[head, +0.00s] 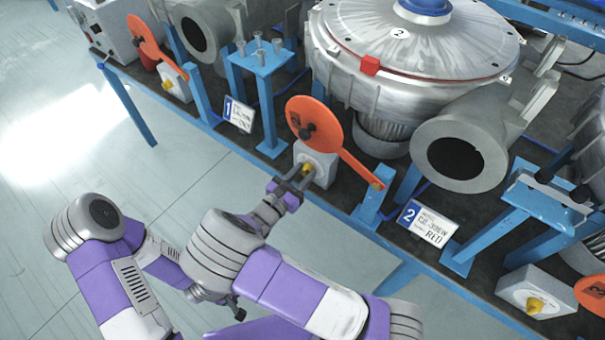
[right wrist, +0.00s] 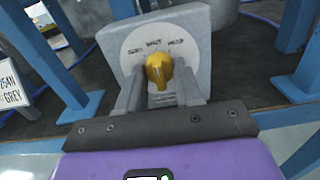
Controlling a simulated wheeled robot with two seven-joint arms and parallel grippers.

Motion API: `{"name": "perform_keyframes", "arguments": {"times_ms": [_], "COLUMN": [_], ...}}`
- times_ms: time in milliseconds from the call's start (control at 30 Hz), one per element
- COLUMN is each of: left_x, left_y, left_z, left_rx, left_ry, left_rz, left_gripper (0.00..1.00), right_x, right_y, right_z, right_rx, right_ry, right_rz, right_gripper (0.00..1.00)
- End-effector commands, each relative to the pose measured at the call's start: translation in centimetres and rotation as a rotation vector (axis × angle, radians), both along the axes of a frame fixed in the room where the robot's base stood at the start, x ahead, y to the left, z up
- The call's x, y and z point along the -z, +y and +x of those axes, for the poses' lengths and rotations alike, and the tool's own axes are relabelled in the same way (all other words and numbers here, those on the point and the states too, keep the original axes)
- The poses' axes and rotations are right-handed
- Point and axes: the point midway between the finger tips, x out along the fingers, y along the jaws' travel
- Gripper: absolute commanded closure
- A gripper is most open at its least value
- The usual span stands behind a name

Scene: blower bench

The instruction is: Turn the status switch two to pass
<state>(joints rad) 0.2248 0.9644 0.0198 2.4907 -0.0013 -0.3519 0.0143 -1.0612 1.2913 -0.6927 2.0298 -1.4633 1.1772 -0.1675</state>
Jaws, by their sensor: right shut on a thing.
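The switch box (head: 318,160) by the blower labelled 2 is grey with a yellow knob (head: 307,168). My right gripper (head: 299,177) is at the front of this box and is shut on the knob. In the right wrist view the two grey fingers stand on either side of the yellow knob (right wrist: 159,70). Behind it is a pale round dial (right wrist: 135,38) with small labels along its upper edge, too blurred to read surely. The knob looks roughly upright, but I cannot tell which label it points to.
An orange disc with a lever (head: 315,122) is just above the switch box. The number 2 card (head: 428,222) stands to its right, the number 1 card (head: 238,115) to its left. Another yellow-knobbed box (head: 535,297) is at lower right. The floor before the bench is clear.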

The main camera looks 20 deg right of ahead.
Motion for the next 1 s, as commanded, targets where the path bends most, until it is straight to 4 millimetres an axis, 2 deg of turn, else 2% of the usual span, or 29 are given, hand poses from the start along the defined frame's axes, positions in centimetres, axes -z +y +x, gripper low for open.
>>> {"name": "perform_keyframes", "arguments": {"times_ms": [700, 1000], "left_x": [1.1, 1.8], "left_y": [0.0, 0.0], "left_z": [0.0, 0.0], "left_rx": [0.000, 0.000], "left_ry": [0.000, 0.000], "left_rz": [0.000, 0.000], "left_gripper": [0.00, 0.00], "right_x": [0.1, 0.0], "right_y": [0.1, 0.1], "right_z": [0.1, 0.1], "right_rx": [-0.001, -0.001], "right_ry": [-0.422, -0.551], "right_rz": [0.330, 0.431], "right_gripper": [0.95, 0.95]}}
